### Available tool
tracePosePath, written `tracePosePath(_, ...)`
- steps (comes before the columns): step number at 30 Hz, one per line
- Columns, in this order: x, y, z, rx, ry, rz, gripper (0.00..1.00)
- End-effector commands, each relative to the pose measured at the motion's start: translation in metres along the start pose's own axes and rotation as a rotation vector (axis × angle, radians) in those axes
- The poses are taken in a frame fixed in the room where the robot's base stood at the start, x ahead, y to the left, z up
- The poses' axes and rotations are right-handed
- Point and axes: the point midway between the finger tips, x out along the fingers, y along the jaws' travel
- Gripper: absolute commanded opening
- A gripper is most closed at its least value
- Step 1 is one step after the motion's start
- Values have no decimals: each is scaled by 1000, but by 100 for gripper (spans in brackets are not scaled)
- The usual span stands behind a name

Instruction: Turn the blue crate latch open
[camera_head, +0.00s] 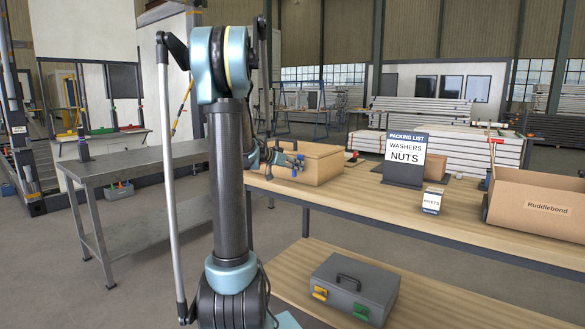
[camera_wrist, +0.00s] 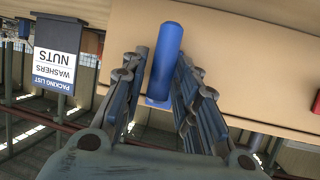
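The crate (camera_head: 322,163) is a tan box on the wooden table, behind and to the right of my arm in the head view; its tan face (camera_wrist: 245,70) fills much of the wrist view. The blue latch (camera_wrist: 166,50) is a rounded bar on that face, standing lengthwise in the wrist view with a small blue base at its lower end. My gripper (camera_wrist: 162,65) is open, with one finger on each side of the latch. It looks close to the right finger; contact cannot be told. In the head view my gripper (camera_head: 296,161) is at the crate's near side, small and partly hidden.
A packing list sign (camera_head: 404,158) reading washers and nuts stands right of the crate. A small labelled box (camera_head: 432,201) and an open cardboard box (camera_head: 535,205) are further right. A grey toolbox (camera_head: 352,287) sits on the lower shelf. A metal table (camera_head: 140,170) stands at left.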

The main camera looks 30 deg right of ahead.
Motion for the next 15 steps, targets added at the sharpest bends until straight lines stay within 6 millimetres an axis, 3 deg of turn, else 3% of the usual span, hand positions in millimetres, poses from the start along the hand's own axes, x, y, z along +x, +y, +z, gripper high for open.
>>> tracePosePath(3,0,0,0,0,0,0,0)
tracePosePath(15,0,0,0,-38,9,18,0)
